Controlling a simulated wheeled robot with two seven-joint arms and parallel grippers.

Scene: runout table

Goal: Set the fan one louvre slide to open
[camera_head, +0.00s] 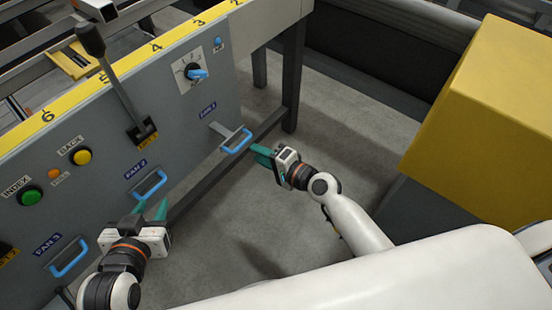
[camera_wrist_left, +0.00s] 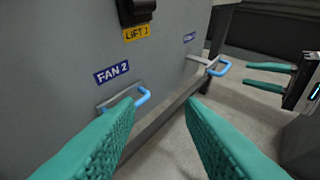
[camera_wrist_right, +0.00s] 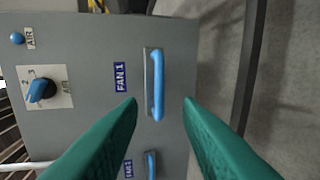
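The fan one louvre slide has a blue handle (camera_head: 237,140) on a grey plate standing out from the machine's panel, below the FAN 1 label (camera_head: 207,109). Its plate seems to stick out further than that of fan two. In the right wrist view the blue handle (camera_wrist_right: 157,85) lies just ahead, between and beyond the fingertips. My right gripper (camera_head: 262,154) is open and empty, close to the right of the handle and apart from it. My left gripper (camera_head: 150,211) is open and empty, just below the fan two handle (camera_head: 149,185); that handle also shows in the left wrist view (camera_wrist_left: 143,96).
The fan three handle (camera_head: 70,258) is at lower left. A black lever (camera_head: 115,85), green button (camera_head: 31,196), yellow button (camera_head: 81,156) and blue rotary knob (camera_head: 197,74) are on the panel. A yellow box (camera_head: 480,120) stands at right. Floor between is clear.

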